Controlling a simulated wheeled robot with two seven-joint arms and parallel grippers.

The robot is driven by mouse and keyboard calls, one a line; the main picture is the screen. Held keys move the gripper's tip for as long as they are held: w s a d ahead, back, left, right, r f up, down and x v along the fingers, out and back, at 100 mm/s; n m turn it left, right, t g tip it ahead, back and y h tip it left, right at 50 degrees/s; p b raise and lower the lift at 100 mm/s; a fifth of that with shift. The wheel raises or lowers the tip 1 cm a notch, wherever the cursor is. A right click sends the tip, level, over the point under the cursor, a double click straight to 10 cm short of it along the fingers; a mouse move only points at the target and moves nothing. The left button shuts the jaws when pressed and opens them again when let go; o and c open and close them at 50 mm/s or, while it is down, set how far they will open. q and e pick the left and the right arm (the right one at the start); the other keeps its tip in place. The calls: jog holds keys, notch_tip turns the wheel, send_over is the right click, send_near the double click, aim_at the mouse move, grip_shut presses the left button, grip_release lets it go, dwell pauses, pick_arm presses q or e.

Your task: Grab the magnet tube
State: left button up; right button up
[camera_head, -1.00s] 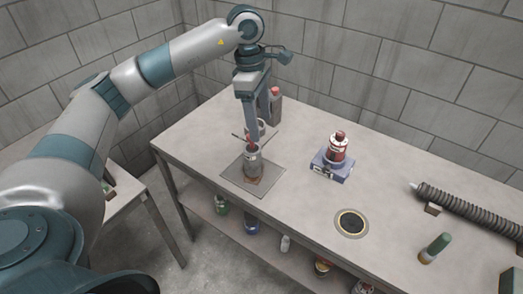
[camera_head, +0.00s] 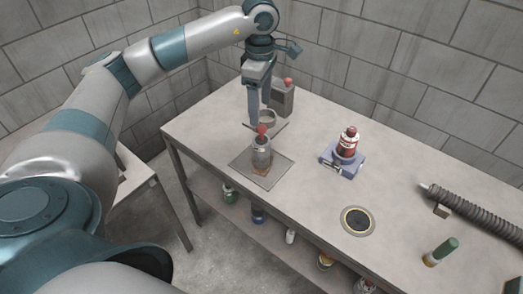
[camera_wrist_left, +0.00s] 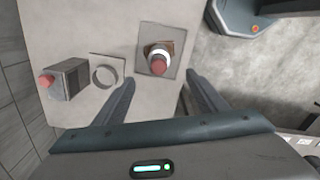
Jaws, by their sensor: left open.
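A grey cylinder with a red top (camera_head: 262,152), which I take to be the magnet tube, stands upright on a square plate (camera_head: 284,164) near the table's left end. In the left wrist view the tube (camera_wrist_left: 158,64) shows its red top towards me, just beyond the fingertips. My left gripper (camera_head: 255,122) is above and slightly behind the tube, pointing down. In the left wrist view the left gripper (camera_wrist_left: 160,82) is open, with nothing between its fingers. My right gripper is not in view.
A grey box with a red knob (camera_head: 284,97) and a ring-shaped holder (camera_head: 267,116) stand behind the tube. A red bottle (camera_head: 347,143) sits on a blue base to the right. A round inset (camera_head: 358,221), a green-topped cylinder (camera_head: 440,251) and a ribbed hose (camera_head: 475,212) lie farther right.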

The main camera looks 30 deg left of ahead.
aim_at(261, 127)
pick_arm(q)
notch_tip(261, 127, down, 8)
jog(key=p, duration=0.3)
jog(key=shift+f, duration=0.6)
jog(key=shift+f+p, duration=0.35)
jog(key=shift+p, duration=0.15)
notch_tip(261, 127, down, 4)
jog(key=shift+w+r+p, duration=0.1)
jog(key=shift+p, duration=1)
jog(key=shift+f, duration=0.35)
jog(key=shift+c, duration=0.3)
